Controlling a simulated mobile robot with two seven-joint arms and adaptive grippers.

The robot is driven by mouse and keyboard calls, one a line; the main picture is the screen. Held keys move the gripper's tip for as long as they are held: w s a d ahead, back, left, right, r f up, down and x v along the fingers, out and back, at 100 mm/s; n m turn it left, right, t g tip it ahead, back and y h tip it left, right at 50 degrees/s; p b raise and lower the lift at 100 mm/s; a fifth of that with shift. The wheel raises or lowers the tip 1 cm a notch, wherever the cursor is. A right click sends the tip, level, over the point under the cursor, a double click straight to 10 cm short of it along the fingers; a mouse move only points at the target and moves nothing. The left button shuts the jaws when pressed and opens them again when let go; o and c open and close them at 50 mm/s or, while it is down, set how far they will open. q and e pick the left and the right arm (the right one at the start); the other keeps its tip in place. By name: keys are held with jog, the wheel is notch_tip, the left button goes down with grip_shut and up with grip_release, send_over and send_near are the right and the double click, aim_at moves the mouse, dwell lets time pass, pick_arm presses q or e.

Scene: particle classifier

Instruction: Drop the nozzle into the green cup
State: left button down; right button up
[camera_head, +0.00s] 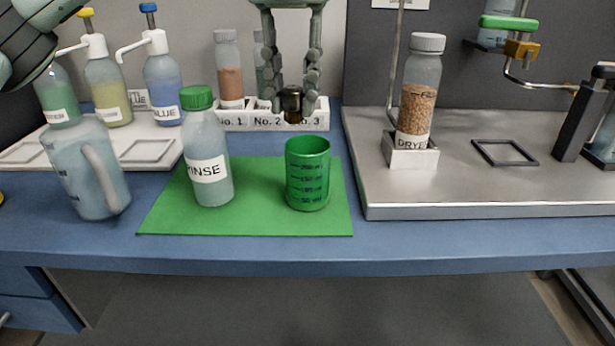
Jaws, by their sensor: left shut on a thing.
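The green cup (308,173) stands upright on the green mat (265,215), right of the white-labelled RINSE bottle (207,150). My left gripper (292,104) comes down from the top middle, above and behind the cup. Its fingers are shut on a small dark brown cylindrical piece, the nozzle (292,101). The nozzle hangs upright between the fingertips and overlaps the front of the white rack in the picture. It is apart from the cup. The inside of the cup is mostly hidden. My right gripper is not in view.
The white numbered rack (240,121) holds a brown-filled bottle (229,75). Left are a jug (83,170) and several pump bottles. Right, a DRYER column (419,85) stands on a grey metal tray (450,204). The mat's front right corner is clear.

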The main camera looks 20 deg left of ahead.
pick_arm(q)
jog(key=c, duration=1.2)
grip_release()
jog(key=shift+r, duration=0.1)
notch_tip(320, 180, up, 12)
